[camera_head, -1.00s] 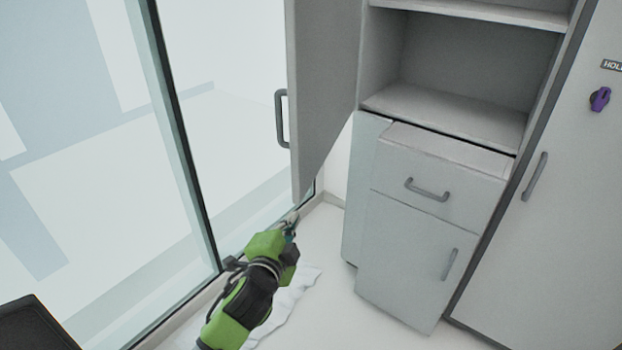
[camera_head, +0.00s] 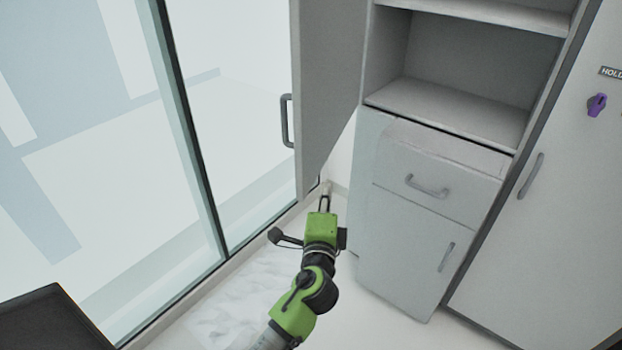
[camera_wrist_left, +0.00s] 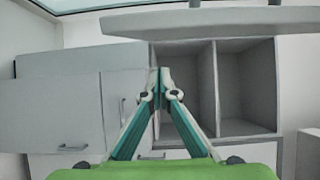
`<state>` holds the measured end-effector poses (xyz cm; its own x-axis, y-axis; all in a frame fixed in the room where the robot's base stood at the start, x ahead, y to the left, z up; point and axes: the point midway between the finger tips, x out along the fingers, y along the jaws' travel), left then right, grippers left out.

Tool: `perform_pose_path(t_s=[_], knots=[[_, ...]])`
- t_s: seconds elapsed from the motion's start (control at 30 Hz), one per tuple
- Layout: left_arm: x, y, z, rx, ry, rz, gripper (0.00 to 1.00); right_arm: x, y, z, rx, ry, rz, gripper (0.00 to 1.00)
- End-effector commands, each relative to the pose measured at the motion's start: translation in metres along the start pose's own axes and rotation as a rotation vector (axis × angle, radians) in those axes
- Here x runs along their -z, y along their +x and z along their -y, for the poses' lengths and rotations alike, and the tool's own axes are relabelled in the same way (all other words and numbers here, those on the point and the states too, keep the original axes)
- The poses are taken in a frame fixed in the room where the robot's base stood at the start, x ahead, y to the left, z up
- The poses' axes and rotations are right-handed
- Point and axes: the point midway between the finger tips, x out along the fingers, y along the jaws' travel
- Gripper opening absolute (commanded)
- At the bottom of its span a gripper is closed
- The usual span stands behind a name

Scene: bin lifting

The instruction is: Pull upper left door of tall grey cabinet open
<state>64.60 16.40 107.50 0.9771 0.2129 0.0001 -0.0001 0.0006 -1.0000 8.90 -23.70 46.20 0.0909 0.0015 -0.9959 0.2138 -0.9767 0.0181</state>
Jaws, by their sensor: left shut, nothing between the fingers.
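The upper left door (camera_head: 332,75) of the tall grey cabinet (camera_head: 367,190) stands wide open, swung out to the left of the open shelves. Its grey bar handle (camera_head: 287,120) is on the face turned to the left. My left gripper (camera_head: 326,184) is just below and right of the door's lower corner, apart from the handle. Its fingers are shut and empty; the closed fingertips also show in the left wrist view (camera_wrist_left: 160,74). My right gripper is in neither view.
A tall door with a purple knob (camera_head: 597,105) is on the right. A glass wall (camera_head: 190,130) bounds the left side.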

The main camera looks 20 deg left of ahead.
Motion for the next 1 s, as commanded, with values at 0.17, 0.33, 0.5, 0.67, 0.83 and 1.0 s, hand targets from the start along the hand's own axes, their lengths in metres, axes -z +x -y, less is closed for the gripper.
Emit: perform_pose_path(t_s=[0.17,0.33,0.5,0.67,0.83,1.0], knots=[[-0.015,0.023,0.003,-0.001,0.005,0.002,0.0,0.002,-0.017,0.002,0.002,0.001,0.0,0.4],[-0.033,0.027,0.001,-0.001,0.003,-0.001,0.0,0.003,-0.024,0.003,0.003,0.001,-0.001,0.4],[-0.039,0.028,0.0,-0.001,0.0,-0.001,0.0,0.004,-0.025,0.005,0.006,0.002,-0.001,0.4],[-0.039,0.028,-0.001,-0.001,0.0,-0.001,0.0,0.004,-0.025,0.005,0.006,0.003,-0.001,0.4],[-0.041,0.029,-0.001,-0.001,0.001,0.0,0.0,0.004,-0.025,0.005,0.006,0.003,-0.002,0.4],[-0.071,0.037,-0.003,-0.004,0.006,0.004,0.0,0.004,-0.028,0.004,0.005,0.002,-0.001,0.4]])
